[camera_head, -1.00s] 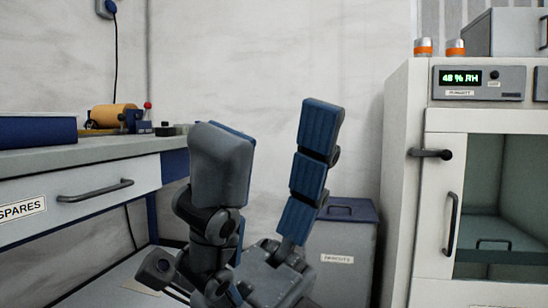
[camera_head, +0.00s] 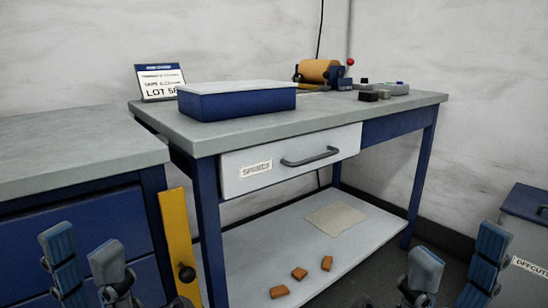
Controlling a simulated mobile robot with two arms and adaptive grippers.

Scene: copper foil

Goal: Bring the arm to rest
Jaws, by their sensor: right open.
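My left gripper (camera_head: 82,246) is at the lower left corner, in front of the blue drawers. Its two blue-padded fingers point up and stand apart, with nothing seen between them. My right gripper (camera_head: 458,248) is at the lower right, in front of the bench's right end and the floor. Its fingers also point up, spread wide and empty. The lower parts of both grippers are cut off by the picture's bottom edge. Neither gripper is seen touching anything.
A bench (camera_head: 210,140) with a SPARES drawer (camera_head: 300,172) carries a blue box (camera_head: 240,105) and a copper-coloured roll (camera_head: 320,71). Several orange blocks (camera_head: 299,273) lie on its lower shelf (camera_head: 255,240). A bin (camera_head: 525,225) stands at the right edge.

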